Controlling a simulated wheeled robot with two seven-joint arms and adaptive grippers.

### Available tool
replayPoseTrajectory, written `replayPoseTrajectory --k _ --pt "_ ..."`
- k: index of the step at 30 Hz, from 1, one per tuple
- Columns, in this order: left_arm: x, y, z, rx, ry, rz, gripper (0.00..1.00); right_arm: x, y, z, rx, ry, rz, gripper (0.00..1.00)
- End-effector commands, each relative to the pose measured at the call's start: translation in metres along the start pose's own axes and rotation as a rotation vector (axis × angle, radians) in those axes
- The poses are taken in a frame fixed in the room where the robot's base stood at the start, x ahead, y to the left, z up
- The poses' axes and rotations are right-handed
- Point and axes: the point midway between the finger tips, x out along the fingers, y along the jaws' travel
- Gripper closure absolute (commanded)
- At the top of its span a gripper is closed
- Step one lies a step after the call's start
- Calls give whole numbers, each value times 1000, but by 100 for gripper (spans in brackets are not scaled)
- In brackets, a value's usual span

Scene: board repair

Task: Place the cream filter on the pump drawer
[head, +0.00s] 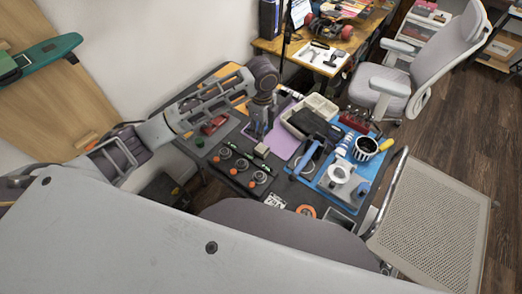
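My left gripper (258,132) reaches in from the left and points down over the middle of the table. A small pale cream block (262,150), which looks like the cream filter, is right at or just under its fingertips. The view is too small to tell whether the fingers hold it. Below and to the left is a dark tray (228,178) with several round grey parts and orange and green spots. It may be the pump drawer, but I cannot be sure. My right gripper is not in view.
A purple mat (284,144) lies behind the block. A blue mat (318,184) at right carries a white ring-shaped part (340,172) and other tools. A cream bin (318,107) stands at the back. A grey perforated seat (428,222) is at the right edge.

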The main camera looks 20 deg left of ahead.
Motion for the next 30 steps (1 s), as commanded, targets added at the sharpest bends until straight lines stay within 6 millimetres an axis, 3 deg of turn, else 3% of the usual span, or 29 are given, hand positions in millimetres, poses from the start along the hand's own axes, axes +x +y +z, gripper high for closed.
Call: replayPoseTrajectory --k 6,19,30 --pt "0 1 1 91 -3 4 50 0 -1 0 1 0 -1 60" --pt "2 1 1 97 -3 4 50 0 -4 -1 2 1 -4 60" --pt "40 1 1 95 -3 6 50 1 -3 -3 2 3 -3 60"
